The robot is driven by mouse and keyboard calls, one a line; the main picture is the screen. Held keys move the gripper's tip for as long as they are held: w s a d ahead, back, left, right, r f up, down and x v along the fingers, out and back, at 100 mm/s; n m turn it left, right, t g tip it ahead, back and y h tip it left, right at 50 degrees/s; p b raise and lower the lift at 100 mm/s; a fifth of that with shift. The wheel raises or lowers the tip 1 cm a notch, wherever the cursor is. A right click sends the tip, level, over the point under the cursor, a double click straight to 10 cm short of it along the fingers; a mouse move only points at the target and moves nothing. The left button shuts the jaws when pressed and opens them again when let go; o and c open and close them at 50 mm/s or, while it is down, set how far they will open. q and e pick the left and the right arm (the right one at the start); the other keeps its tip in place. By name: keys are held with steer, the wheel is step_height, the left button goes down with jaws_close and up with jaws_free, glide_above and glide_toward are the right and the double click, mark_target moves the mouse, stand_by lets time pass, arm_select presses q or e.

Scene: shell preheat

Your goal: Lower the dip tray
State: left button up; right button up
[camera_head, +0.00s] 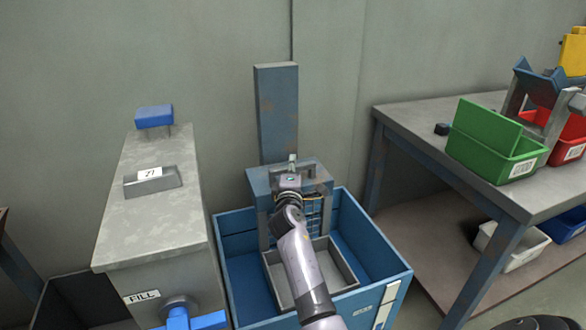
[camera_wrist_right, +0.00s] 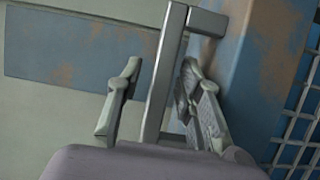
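The dip tray (camera_head: 349,274) is a grey rectangular tray low inside a blue open-topped bin (camera_head: 389,280). A blue lift carriage (camera_head: 258,182) with a grid front stands behind it, against a tall blue column (camera_head: 277,110). A grey bar handle (camera_head: 308,172) is on the carriage's top and also shows in the right wrist view (camera_wrist_right: 163,80). My right gripper (camera_head: 292,161) is at this handle. In the wrist view its fingers (camera_wrist_right: 160,95) are apart, one on each side of the bar, with a visible gap on the left. My left gripper is out of view.
A grey cabinet (camera_head: 155,225) with a blue valve handle (camera_head: 195,320) stands left of the bin. At the right is a workbench (camera_head: 400,115) with green (camera_head: 490,145) and red bins. A grey wall is close behind the column.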

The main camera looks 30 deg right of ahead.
jaws_close()
steer(key=shift+f, duration=0.1)
stand_by(0.6)
